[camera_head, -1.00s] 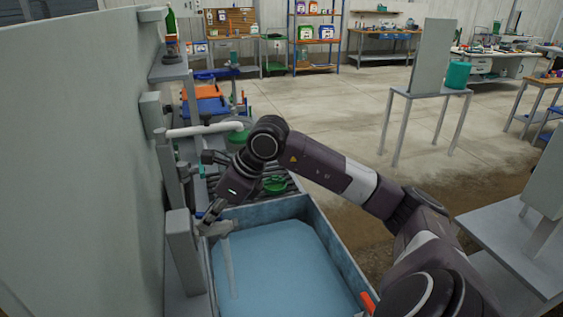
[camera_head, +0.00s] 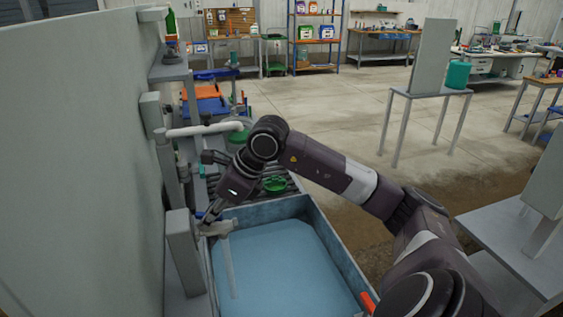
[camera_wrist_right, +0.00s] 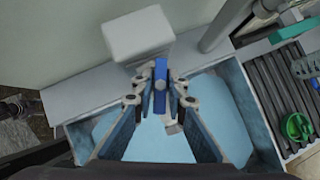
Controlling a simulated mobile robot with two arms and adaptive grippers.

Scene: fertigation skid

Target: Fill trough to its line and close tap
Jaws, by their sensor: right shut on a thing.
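The trough (camera_head: 335,247) is a blue-grey open tank in the lower middle of the head view, holding pale blue water (camera_head: 275,262). The tap (camera_head: 217,228) sits on a grey block at the trough's left wall, and a pale stream (camera_head: 229,265) runs down from it into the water. My right gripper (camera_head: 209,215) is at the tap. In the right wrist view my right gripper (camera_wrist_right: 160,97) is shut on the blue tap handle (camera_wrist_right: 160,84), with a finger on each side. I cannot make out the fill line. My left gripper is not in view.
A slatted rack with a green round item (camera_head: 275,184) lies just beyond the trough. A grey table (camera_head: 515,235) stands at right.

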